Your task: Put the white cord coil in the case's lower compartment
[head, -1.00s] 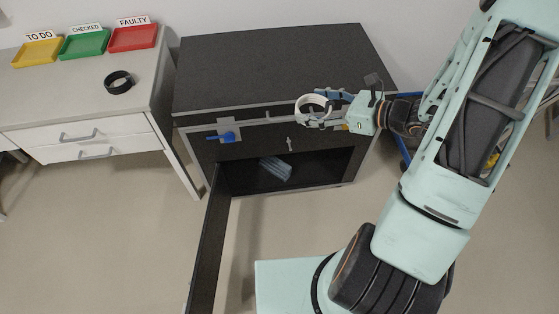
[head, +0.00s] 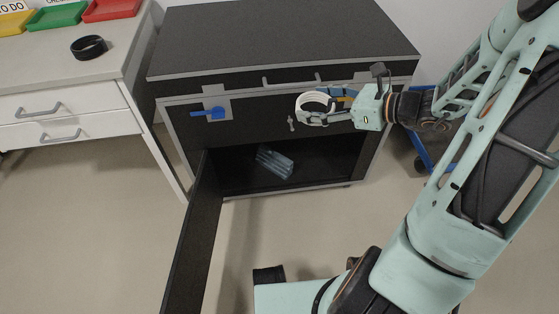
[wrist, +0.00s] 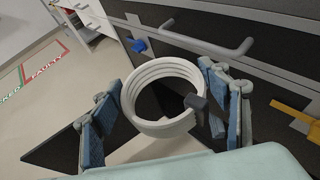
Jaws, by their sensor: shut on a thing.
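The white cord coil (head: 311,109) is in my gripper (head: 328,106), in front of the case's upper front. In the wrist view the coil (wrist: 160,125) shows as a ring with a dark clip (wrist: 195,103), between the two blue-padded fingers of my gripper (wrist: 163,112). The black case (head: 290,47) has its lower compartment (head: 325,160) open, with the door (head: 192,240) swung out to the left. A bluish-grey ribbed bundle (head: 274,163) lies inside that compartment. The coil is above and outside the opening.
A blue latch handle (head: 212,113) is on the case front at left. A white drawer table (head: 70,100) stands left, with a black coil (head: 89,46), a green tray (head: 57,15) and a red tray (head: 110,9). A blue cart (head: 432,150) stands right of the case.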

